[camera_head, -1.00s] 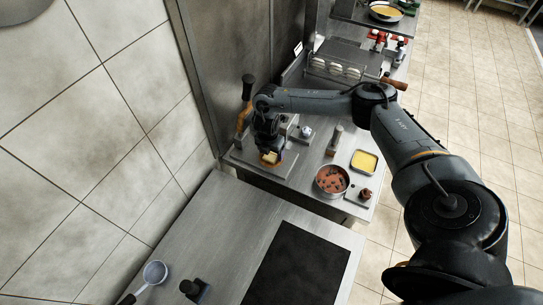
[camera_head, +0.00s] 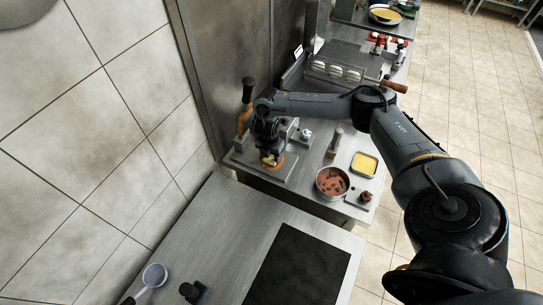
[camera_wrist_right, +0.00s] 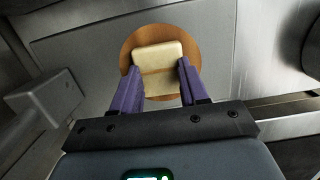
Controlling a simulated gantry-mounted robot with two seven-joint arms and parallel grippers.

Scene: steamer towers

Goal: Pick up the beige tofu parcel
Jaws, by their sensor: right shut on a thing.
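The beige tofu parcel (camera_wrist_right: 158,58) is a pale, rounded block in the right wrist view, above or on a round brown wooden disc (camera_wrist_right: 134,40). The disc's rim shows around it, and it also shows in the head view (camera_head: 278,163). My right gripper (camera_wrist_right: 160,75) has its purple fingers on two sides of the parcel and is shut on it. In the head view the right gripper (camera_head: 269,157) points down over the disc and mostly hides the parcel. Whether the parcel touches the disc is unclear. My left gripper is not in view.
A pot of reddish-brown contents (camera_head: 332,182) and a yellow-filled tray (camera_head: 364,164) stand right of the gripper. A dark upright handle (camera_head: 248,90) rises close behind it by the wall. The nearer counter has a dark mat (camera_head: 298,268) and a small pan (camera_head: 154,275).

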